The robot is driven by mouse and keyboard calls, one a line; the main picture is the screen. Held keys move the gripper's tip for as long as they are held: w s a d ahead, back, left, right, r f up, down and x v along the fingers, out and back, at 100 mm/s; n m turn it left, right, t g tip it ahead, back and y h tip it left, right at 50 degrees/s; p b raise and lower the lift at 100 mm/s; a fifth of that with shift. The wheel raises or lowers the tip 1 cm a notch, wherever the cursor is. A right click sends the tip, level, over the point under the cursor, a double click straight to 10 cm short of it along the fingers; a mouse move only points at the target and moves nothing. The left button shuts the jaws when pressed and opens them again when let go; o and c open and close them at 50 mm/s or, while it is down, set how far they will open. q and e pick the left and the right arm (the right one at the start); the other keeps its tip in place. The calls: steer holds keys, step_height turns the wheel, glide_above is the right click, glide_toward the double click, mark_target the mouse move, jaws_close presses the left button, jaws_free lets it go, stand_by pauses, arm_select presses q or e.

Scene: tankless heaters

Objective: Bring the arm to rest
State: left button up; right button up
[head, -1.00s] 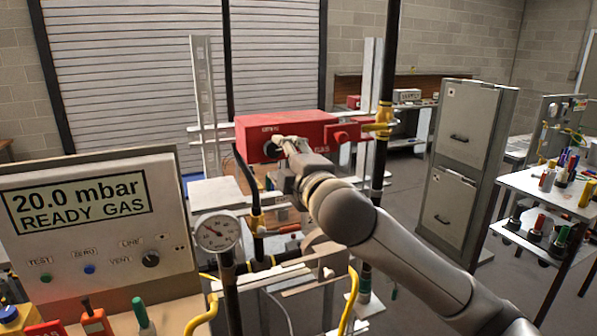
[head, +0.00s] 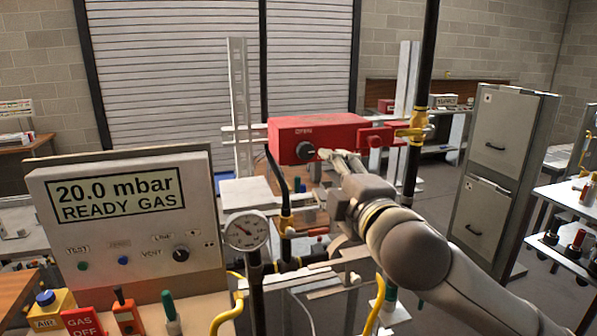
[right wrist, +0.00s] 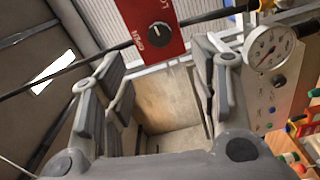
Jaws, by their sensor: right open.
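My right arm (head: 415,250) comes in from the lower right of the head view. Its gripper (head: 338,157) is in front of the red box (head: 335,128), just right of the box's black knob (head: 305,150). The right wrist view shows the gripper's fingers (right wrist: 160,75) spread wide with nothing between them. In that view the red box (right wrist: 145,20) and its knob (right wrist: 159,32) lie beyond the fingertips, clear of them. My left gripper is not in view.
A panel reading "20.0 mbar READY GAS" (head: 115,195) stands at left. A round gauge (head: 246,231) and black pipes with yellow fittings are close to the arm. A grey cabinet (head: 497,170) and a shelf cart (head: 565,197) stand to the right, with open floor before them.

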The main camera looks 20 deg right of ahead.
steer(key=s+a+f+m+g, duration=0.1)
steer(key=s+f+m+g, duration=0.25)
steer(key=f, duration=0.95)
steer(key=s+a+f+m+g, duration=0.1)
steer(key=s+f+m+g, duration=0.25)
steer(key=f, duration=1.05)
steer(key=s+d+f+m+g, duration=0.2)
steer(key=s+f+m+g, duration=0.6)
steer(key=s+f, duration=1.4)
step_height(320, 180, down, 26)
steer(key=s+b, duration=0.2)
steer(key=s, duration=0.1)
steer(key=s+d+f+g+b, duration=0.1)
steer(key=s+d+f+g, duration=0.1)
steer(key=s+f, duration=1.4)
steer(key=shift+s+d+f+n+h+b, duration=0.25)
steer(key=shift+d+f+n+b, duration=0.2)
steer(key=shift+f, duration=0.35)
